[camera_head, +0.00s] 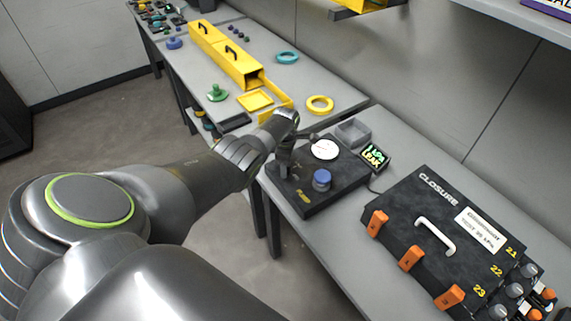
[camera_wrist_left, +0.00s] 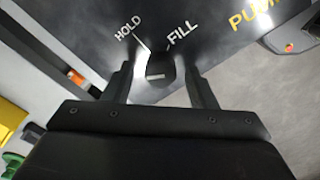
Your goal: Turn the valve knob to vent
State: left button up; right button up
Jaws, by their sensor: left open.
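The valve knob (camera_wrist_left: 156,66) is a small dark knob on a black panel marked HOLD and FILL, seen in the left wrist view. A light mark shows on its near face. My left gripper (camera_wrist_left: 160,88) is open, with one finger on each side of the knob. I cannot tell whether the fingers touch it. A VENT label is not visible. In the head view my left gripper (camera_head: 288,167) is over the left part of the black pump box (camera_head: 335,193) and hides the knob there. My right gripper is not in view.
The box also carries a blue knob (camera_head: 322,177) and a white round gauge (camera_head: 325,149). A small display (camera_head: 374,158) reads LEAK. A grey bin (camera_head: 353,132) stands behind. A black closure case (camera_head: 415,225) with orange latches is to the right. Yellow parts lie on the far table.

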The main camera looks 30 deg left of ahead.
pick_arm(q)
notch_tip(320, 180, up, 6)
jog(key=p, duration=0.2)
jog(key=shift+r+p, duration=0.2)
jog(key=shift+p, duration=0.2)
notch_tip(320, 180, up, 11)
jog(key=shift+b, duration=0.4)
